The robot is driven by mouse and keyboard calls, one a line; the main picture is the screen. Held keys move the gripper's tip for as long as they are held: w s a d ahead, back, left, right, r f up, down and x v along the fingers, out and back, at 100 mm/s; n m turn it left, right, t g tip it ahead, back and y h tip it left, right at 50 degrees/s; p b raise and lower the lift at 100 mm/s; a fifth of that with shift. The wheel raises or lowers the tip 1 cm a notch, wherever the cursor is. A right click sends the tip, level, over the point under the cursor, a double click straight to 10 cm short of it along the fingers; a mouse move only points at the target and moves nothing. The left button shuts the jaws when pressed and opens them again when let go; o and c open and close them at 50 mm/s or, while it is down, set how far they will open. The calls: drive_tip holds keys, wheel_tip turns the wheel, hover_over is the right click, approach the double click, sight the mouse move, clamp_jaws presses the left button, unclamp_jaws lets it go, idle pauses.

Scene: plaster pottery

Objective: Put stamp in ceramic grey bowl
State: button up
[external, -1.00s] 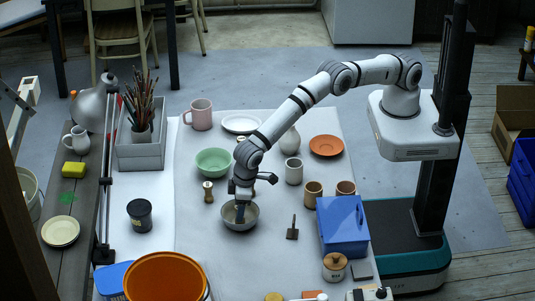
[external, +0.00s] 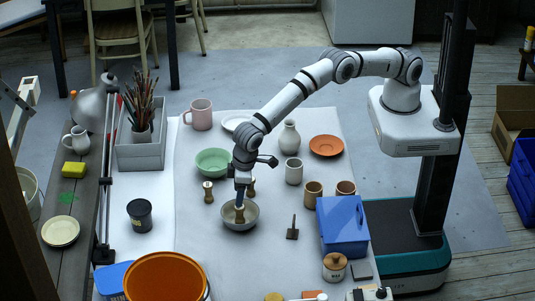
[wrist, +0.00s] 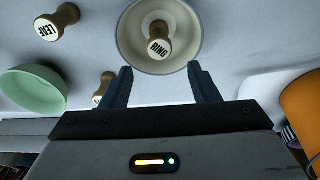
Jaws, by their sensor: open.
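The grey bowl (external: 255,218) stands on the table; its inside also shows at the top of the wrist view (wrist: 132,30). A wooden stamp (external: 239,214) stands upright in the bowl; its pale top reads RING in the wrist view (wrist: 159,47). My gripper (external: 241,196) is just above the stamp. In the wrist view its two dark fingers (wrist: 160,73) are spread with nothing between them. Two more stamps stand outside the bowl: a LEAF stamp (wrist: 58,24) and another (wrist: 102,92), partly hidden by my left finger, its label unclear.
A green bowl (external: 213,161) stands behind the grey bowl. A dark square-ended tool (external: 292,230), a blue box (external: 343,228) and brown cups (external: 312,192) are to the right. An orange bucket (external: 165,280) is at the front left.

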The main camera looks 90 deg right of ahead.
drive_tip(key=shift+r, duration=0.3)
drive_tip(key=d+r, duration=1.4)
drive_tip(key=s+d+r, duration=0.4)
drive_tip(key=d, duration=0.3)
drive_tip(key=s+d+r, duration=0.5)
drive_tip(key=d, duration=0.1)
drive_tip(key=s+d+r+t, duration=0.1)
drive_tip(key=s+d+r, duration=0.2)
drive_tip(key=s+d, duration=0.85)
drive_tip(key=s+d+f, duration=0.2)
drive_tip(key=s+d, duration=0.1)
drive_tip(key=s, duration=0.5)
drive_tip(key=s+d+f, duration=0.2)
drive_tip(key=s+d, duration=0.1)
drive_tip(key=s, duration=0.6)
